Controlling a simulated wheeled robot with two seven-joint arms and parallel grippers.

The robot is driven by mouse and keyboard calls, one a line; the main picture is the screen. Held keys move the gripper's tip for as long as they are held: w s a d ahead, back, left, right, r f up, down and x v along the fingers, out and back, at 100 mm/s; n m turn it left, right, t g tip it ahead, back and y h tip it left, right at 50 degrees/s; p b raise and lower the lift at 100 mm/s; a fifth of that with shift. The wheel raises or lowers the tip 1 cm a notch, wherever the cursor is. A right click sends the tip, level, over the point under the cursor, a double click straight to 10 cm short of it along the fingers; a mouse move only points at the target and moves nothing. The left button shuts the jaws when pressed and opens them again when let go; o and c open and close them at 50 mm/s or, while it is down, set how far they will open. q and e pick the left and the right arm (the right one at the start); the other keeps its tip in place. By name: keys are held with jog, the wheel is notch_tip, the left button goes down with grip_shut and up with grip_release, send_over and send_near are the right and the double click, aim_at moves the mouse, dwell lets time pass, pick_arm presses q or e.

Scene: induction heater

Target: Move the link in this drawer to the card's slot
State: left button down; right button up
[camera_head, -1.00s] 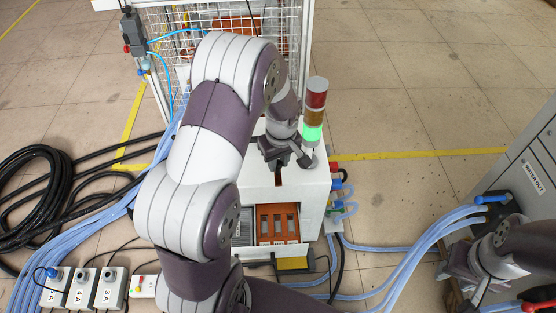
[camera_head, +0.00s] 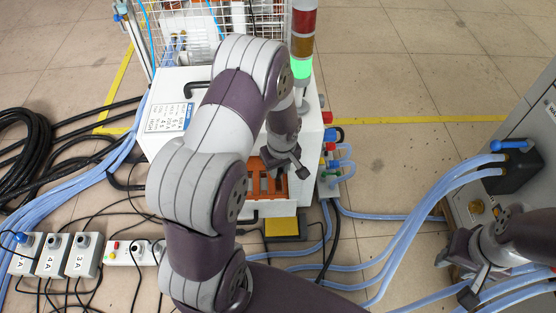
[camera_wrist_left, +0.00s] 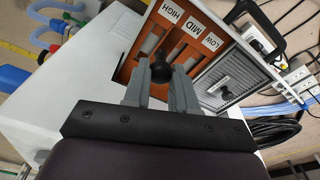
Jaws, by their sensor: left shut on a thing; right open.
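The open drawer (camera_head: 278,207) at the cabinet's front holds an orange-brown panel (camera_head: 254,181) with slots. In the left wrist view the panel (camera_wrist_left: 202,18) has labels HIGH, MID and LOW. My left gripper (camera_head: 291,168) is over the drawer, and its fingers (camera_wrist_left: 163,88) are shut on the link, whose black knob (camera_wrist_left: 160,71) shows between them. The link's lower part is hidden, so I cannot tell whether it sits in a slot. A card (camera_head: 167,118) on the cabinet top ends in the word HIGH. My right gripper (camera_head: 474,283) is open and empty at the lower right.
A signal tower (camera_head: 303,45) with its green lamp lit stands at the cabinet's back right. Blue hoses (camera_head: 405,240) run across the floor to the right. Numbered boxes (camera_head: 52,254) stand at the lower left. A grey louvred part (camera_wrist_left: 230,78) lies beside the panel.

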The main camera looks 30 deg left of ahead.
pick_arm(q)
jog(key=shift+w+d, duration=0.15)
jog(key=shift+w, duration=0.25)
jog(key=shift+f+b, duration=0.3)
jog(key=shift+b, duration=0.2)
jog(key=f, duration=0.1)
jog(key=f+b, duration=0.1)
jog(key=b, duration=0.1)
jog(key=shift+w+a+f, duration=0.3)
jog(key=shift+a+f, duration=0.05)
jog(key=shift+f, duration=0.05)
jog(key=shift+w+a+r, duration=0.2)
jog(key=shift+w+a, duration=0.05)
jog(key=shift+w, duration=0.15)
jog(key=shift+w+a+f, duration=0.2)
jog(key=shift+w+a, duration=0.2)
jog(key=shift+w, duration=0.3)
jog(key=shift+f, duration=0.25)
jog(key=shift+f, duration=0.1)
jog(key=shift+f+b, duration=0.4)
jog(key=shift+f, duration=0.3)
